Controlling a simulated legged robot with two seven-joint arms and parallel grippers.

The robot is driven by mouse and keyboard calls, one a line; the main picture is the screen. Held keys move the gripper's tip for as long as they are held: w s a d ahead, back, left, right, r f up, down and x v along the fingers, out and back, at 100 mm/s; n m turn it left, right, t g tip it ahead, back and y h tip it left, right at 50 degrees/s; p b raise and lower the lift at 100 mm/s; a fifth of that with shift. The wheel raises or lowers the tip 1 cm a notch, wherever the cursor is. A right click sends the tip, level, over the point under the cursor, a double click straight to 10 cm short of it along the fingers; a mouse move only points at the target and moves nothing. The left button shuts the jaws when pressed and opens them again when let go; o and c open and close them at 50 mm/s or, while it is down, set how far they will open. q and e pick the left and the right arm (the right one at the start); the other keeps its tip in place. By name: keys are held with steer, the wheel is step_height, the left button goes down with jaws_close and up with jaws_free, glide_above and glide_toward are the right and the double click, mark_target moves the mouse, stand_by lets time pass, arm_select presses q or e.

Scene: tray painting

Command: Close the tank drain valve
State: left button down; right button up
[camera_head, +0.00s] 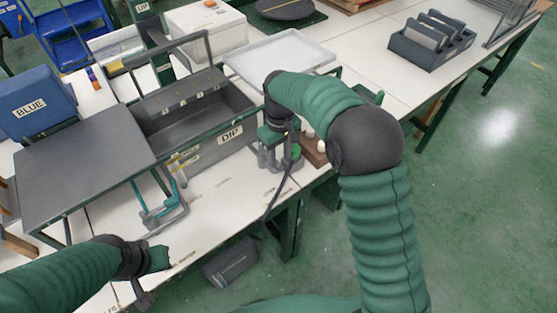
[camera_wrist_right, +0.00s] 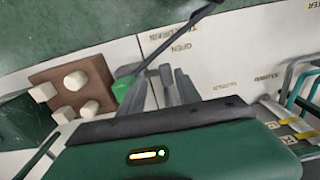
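The dark grey tank (camera_head: 205,105), marked DIP, stands on the white table. A dark rod (camera_head: 276,194) with a green end, which looks like the drain valve lever, runs by the table's front edge. The rod (camera_wrist_right: 180,42) and its green end (camera_wrist_right: 122,88) also show in the right wrist view, beside my grey fingertips. My right gripper (camera_head: 279,160) points down at the tank's right front corner, at the lever's green end. Its fingers (camera_wrist_right: 165,75) are close together; I cannot tell whether they grip. My left gripper (camera_head: 157,262) is low at the left, away from the tank, its fingers unclear.
Table labels reading OPEN and DRAIN (camera_wrist_right: 182,46) lie near the rod. A brown block with several pale pegs (camera_wrist_right: 72,88) is beside my right gripper. A white tray (camera_head: 280,60) lies behind my right arm.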

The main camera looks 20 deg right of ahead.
steer(key=shift+s+a+f, duration=0.1)
steer(key=shift+a+f, duration=0.05)
steer(key=shift+f, duration=0.75)
steer(key=shift+a, duration=0.75)
steer(key=shift+c, duration=1)
steer(key=shift+d, duration=0.55)
jaws_close()
steer(key=shift+a, duration=0.2)
